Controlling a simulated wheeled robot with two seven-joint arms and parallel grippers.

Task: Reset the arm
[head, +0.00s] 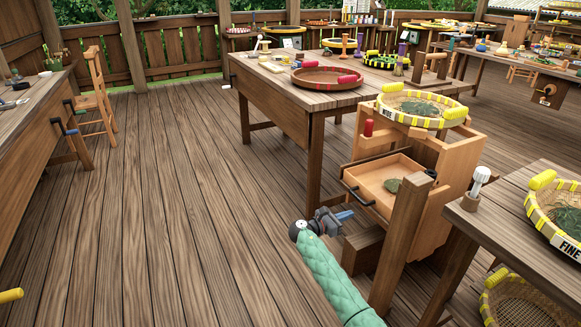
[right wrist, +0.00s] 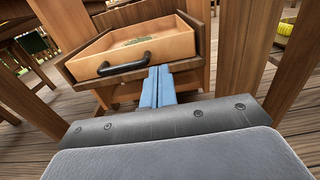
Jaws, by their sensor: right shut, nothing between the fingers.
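My right gripper (head: 343,216) is at the lower middle of the head view, at the end of my green-sleeved arm. Its blue fingers are shut and empty in the right wrist view (right wrist: 157,88). They point toward an open wooden drawer (head: 372,183) with a dark handle, just in front of it and apart from it as far as I can tell. The drawer also shows in the right wrist view (right wrist: 165,48). A green leaf-like piece (head: 392,186) lies in the drawer. My left gripper is not in view.
A wooden post (head: 402,235) stands close right of my right arm. A yellow-rimmed sieve (head: 452,113) sits on the drawer cabinet (head: 430,165). A table with a FINE sieve (head: 533,203) is at the right. The floor (head: 170,190) at the left is clear.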

